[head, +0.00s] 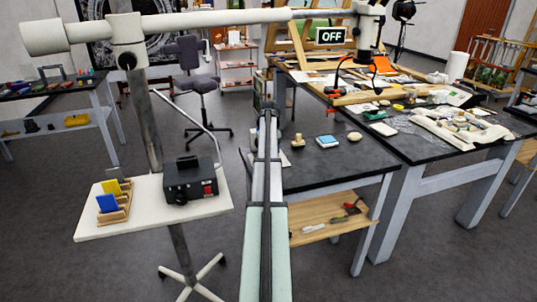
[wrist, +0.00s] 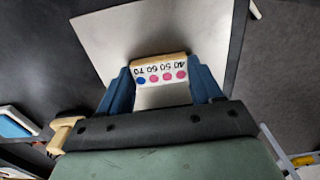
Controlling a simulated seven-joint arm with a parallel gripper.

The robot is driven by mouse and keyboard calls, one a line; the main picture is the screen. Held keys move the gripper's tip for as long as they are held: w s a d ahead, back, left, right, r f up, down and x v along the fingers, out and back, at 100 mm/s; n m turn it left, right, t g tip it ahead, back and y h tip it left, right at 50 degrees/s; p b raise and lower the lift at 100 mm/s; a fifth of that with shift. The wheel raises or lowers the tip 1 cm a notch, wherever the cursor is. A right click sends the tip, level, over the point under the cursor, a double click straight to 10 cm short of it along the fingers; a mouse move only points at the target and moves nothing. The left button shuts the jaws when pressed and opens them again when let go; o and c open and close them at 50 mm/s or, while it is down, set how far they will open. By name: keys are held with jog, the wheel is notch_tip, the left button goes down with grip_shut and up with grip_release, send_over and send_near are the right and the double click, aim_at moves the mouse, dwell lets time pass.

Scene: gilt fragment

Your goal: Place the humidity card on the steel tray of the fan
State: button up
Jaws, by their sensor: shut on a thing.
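My gripper (wrist: 165,84) is shut on the humidity card (wrist: 162,72), a small white card with a tan edge, a row of blue and pink dots and printed numbers. The card is held between the blue fingers, over a pale flat plate (wrist: 110,35). I cannot tell whether it touches the plate or whether this plate is the steel tray. In the head view my arm hides the gripper and card. A pale tray (head: 150,222) is fixed to the pole of a stand at the left, below a long white horizontal arm (head: 200,22).
A black box with a red switch (head: 190,180) and a wooden rack (head: 117,205) with blue and yellow cards stand on the pale tray. A wooden knob (head: 298,141) and a blue-topped item (head: 327,141) are on the dark table (head: 335,172). An OFF sign (head: 330,35) shows behind.

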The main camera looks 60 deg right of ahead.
jog(key=o, duration=1)
jog(key=shift+f, duration=0.1)
jog(key=shift+r, duration=6.15)
